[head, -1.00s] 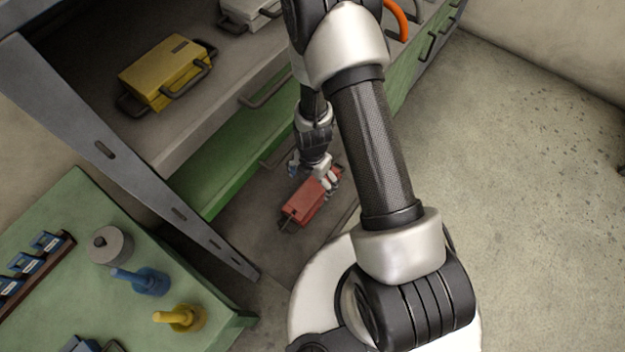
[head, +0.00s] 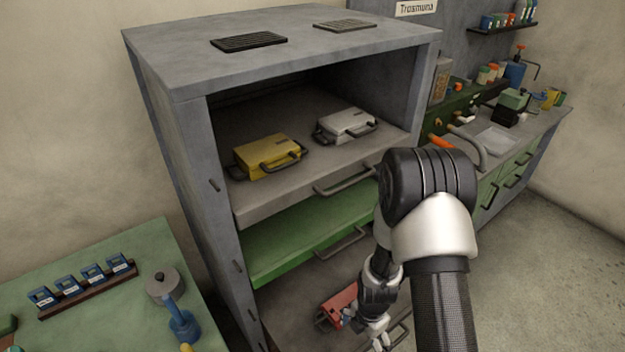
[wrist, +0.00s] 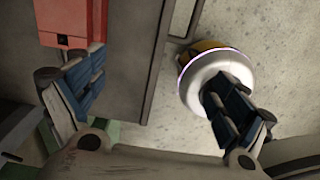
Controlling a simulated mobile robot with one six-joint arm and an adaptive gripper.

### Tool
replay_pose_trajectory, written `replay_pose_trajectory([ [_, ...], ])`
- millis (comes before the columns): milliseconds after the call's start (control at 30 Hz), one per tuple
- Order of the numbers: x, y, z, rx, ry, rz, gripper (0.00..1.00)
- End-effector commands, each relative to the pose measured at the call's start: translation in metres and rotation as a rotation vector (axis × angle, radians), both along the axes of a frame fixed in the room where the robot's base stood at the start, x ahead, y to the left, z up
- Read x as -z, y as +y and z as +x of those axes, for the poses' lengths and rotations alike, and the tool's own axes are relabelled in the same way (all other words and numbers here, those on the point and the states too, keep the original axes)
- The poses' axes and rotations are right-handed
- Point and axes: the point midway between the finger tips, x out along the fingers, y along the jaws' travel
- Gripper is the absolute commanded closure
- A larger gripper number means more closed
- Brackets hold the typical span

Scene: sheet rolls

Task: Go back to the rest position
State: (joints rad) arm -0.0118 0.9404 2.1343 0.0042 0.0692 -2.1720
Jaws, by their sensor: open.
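My gripper (head: 366,328) is low in front of the cabinet, beside the red case. In the wrist view the gripper (wrist: 150,100) shows two blue-padded fingers spread wide, with nothing between them. The red case (head: 338,305) lies on the lowest shelf (head: 300,290), partly hidden behind my gripper in the head view. In the wrist view the red case (wrist: 72,22) is at the upper left, just beyond the left finger; I cannot tell whether they touch.
The grey cabinet (head: 190,85) holds a yellow case (head: 266,155) and a silver case (head: 346,124) on its upper shelf. A green drawer (head: 310,238) is below. A green table (head: 90,235) stands at the left. A workbench (head: 540,130) is at the right, with open floor before it.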

Motion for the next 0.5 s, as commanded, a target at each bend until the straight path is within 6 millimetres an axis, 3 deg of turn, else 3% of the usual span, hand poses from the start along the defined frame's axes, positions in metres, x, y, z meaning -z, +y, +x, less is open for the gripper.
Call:
replay_pose_trajectory([
  [33,-0.017,0.000,0.010,0.038,-0.022,0.001,0.07],
  [367,-0.097,-0.001,0.024,0.332,-0.074,0.014,0.07],
  [500,-0.146,-0.001,0.027,0.512,-0.110,0.030,0.07],
])
